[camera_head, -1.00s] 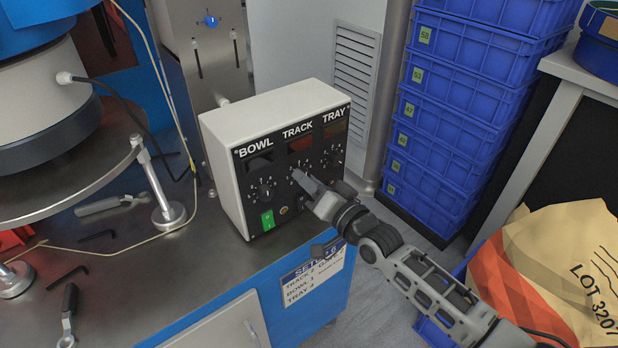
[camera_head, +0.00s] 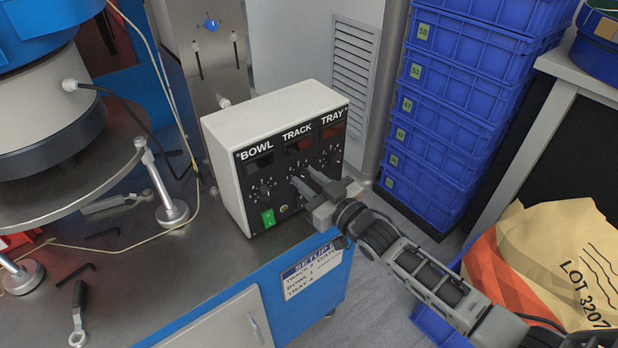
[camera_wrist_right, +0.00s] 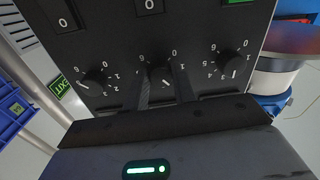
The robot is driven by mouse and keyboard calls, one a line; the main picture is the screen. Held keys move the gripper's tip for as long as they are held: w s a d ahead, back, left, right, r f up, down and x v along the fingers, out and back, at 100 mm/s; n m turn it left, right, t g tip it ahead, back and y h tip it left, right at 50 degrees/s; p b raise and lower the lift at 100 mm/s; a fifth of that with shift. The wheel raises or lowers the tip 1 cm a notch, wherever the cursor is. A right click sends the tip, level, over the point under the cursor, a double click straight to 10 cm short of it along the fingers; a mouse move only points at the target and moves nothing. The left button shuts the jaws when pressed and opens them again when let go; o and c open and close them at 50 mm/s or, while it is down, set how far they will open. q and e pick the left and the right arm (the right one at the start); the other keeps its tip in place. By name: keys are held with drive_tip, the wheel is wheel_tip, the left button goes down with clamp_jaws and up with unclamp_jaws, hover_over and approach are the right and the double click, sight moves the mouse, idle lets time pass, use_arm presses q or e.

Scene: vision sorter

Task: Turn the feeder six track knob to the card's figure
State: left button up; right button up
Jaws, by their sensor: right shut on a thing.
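The cream control box (camera_head: 272,107) has a black front with columns marked BOWL, TRACK and TRAY. My right gripper (camera_head: 303,178) is at the TRACK column, its fingers closed on either side of the track knob. In the right wrist view, the dark track knob (camera_wrist_right: 160,75) sits between the two fingers, with a pale mark near its lower edge. Its scale is partly covered by the fingers. The setup card (camera_head: 313,268) is on the bench front below the box; its TRACK line seems to read 2. My left gripper is out of view.
The bowl knob (camera_head: 264,188) and tray knob (camera_head: 330,158) flank the gripper closely. A green switch (camera_head: 268,217) is below the bowl knob. Stacked blue crates (camera_head: 455,95) stand right of the box. A paper sack (camera_head: 560,255) is at the lower right.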

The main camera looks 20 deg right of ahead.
drive_tip(key=shift+n, duration=0.7)
drive_tip(key=o, duration=1)
drive_tip(key=v, duration=1.6)
drive_tip(key=shift+f, duration=0.1)
drive_tip(key=s+a+f+m+g+h, duration=0.1)
drive_tip(key=s+a+f+g, duration=0.1)
drive_tip(key=s+f, duration=0.1)
drive_tip(key=s+a+f+m+g+h, duration=0.1)
drive_tip(key=s+a+f+g, duration=0.1)
drive_tip(key=s+a+f, duration=0.1)
drive_tip(key=s+a+f+m+g+h, duration=0.1)
drive_tip(key=s+a+f+m+g, duration=0.1)
drive_tip(key=s+f, duration=0.2)
drive_tip(key=shift+a+f+h, duration=0.1)
drive_tip(key=shift+a+h, duration=0.2)
drive_tip(key=shift+a, duration=0.05)
